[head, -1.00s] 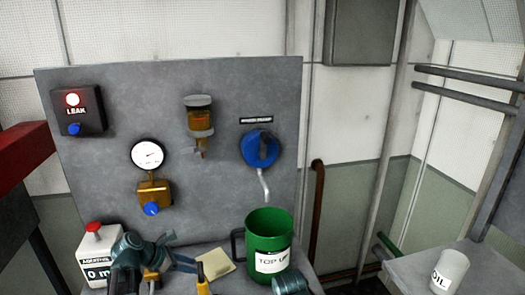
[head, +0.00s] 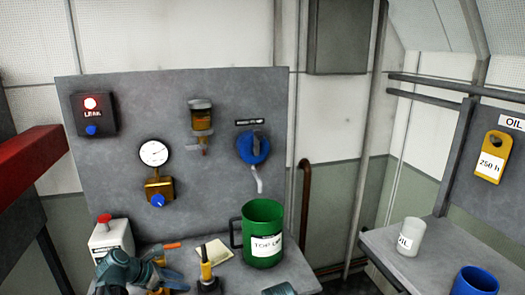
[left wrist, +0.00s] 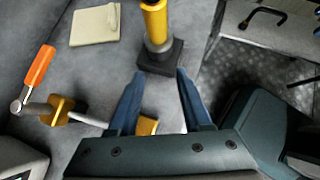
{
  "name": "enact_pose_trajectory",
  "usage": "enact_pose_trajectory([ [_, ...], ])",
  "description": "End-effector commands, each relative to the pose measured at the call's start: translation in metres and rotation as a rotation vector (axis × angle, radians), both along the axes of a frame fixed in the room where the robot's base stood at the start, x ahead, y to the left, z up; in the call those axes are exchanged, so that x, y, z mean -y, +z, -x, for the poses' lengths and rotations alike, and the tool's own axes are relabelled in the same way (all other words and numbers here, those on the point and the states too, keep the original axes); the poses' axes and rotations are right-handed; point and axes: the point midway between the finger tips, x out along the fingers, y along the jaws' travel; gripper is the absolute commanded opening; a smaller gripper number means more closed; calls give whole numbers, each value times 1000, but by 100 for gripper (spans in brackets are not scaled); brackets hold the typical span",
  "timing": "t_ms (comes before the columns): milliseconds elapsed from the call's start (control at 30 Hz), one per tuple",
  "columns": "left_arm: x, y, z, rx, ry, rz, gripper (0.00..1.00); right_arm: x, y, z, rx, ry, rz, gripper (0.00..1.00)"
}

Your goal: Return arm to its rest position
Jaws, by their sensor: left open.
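My left gripper (head: 172,277) is low in the head view, over the front of the bench below the grey panel. In the left wrist view its two blue fingers (left wrist: 160,85) are apart, with nothing clasped between the tips. A yellow post on a black base (left wrist: 155,25) stands just beyond the tips; it also shows in the head view (head: 206,268). A dark teal part of my own body shows at the bottom edge of the head view.
A white OIL cup (head: 410,238) and blue cup (head: 475,281) stand on the right bench.

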Motion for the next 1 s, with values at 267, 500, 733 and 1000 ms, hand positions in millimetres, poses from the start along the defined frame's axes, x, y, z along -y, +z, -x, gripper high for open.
enact_pose_trajectory([
  [267, 32, -7, 13, 37, -180, -115, 49, 0, 4, 0, 0, 0, 0, 50],
  [500, 69, -15, 32, 91, -434, -263, 49, 0, 9, 0, 0, 0, 0, 50],
  [733, 119, -25, 68, 180, -859, -468, 49, 0, 17, 0, 0, 0, 0, 50],
  [1000, 180, -30, 143, 355, -1749, -762, 49, 0, 32, 0, 0, 0, 0, 50],
])
